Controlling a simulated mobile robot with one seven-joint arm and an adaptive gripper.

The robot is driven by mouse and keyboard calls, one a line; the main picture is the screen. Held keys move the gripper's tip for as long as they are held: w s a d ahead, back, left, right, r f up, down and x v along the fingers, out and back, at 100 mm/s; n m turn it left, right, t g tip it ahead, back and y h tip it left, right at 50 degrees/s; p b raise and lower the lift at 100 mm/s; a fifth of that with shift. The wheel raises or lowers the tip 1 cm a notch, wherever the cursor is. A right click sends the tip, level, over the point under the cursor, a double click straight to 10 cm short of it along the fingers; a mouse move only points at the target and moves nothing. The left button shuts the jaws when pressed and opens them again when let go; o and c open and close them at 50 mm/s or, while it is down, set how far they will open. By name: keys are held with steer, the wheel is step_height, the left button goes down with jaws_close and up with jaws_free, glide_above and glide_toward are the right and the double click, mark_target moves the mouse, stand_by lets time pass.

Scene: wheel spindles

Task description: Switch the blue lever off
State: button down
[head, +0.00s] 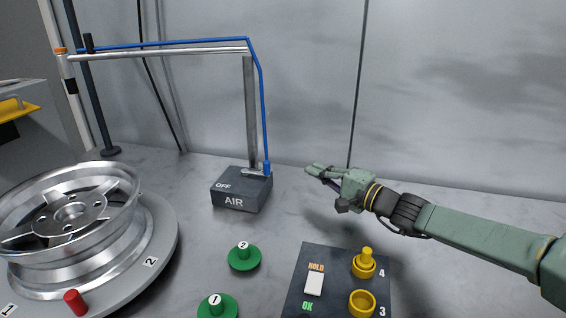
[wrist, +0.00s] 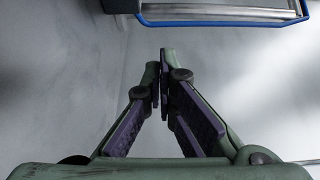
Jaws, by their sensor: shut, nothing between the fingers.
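A dark box (head: 241,193) marked OFF and AIR stands on the grey surface in the head view. A small blue piece (head: 267,169), which looks like the lever's end, is at the box's back right corner, where a blue hose comes down. A short silver part lies beside it on the box top. My gripper (head: 309,170) is to the right of the box, apart from it, pointing left with its fingers together and empty. In the wrist view the fingertips (wrist: 161,58) meet. The lever cannot be made out clearly in the wrist view.
A silver post (head: 250,105) and horizontal bar (head: 160,54) rise behind the box. A wheel (head: 70,225) sits on a round plate at left. Green knobs (head: 244,257) and a dark panel (head: 340,270) with a white switch and yellow parts are in front.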

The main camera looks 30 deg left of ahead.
steer(key=x, duration=1)
steer(key=shift+a, duration=0.3)
steer(key=s, duration=0.1)
steer(key=s+d, duration=0.1)
steer(key=s, duration=0.1)
steer(key=shift+s+b, duration=0.15)
steer(key=shift+b, duration=0.2)
steer(key=shift+s, duration=0.4)
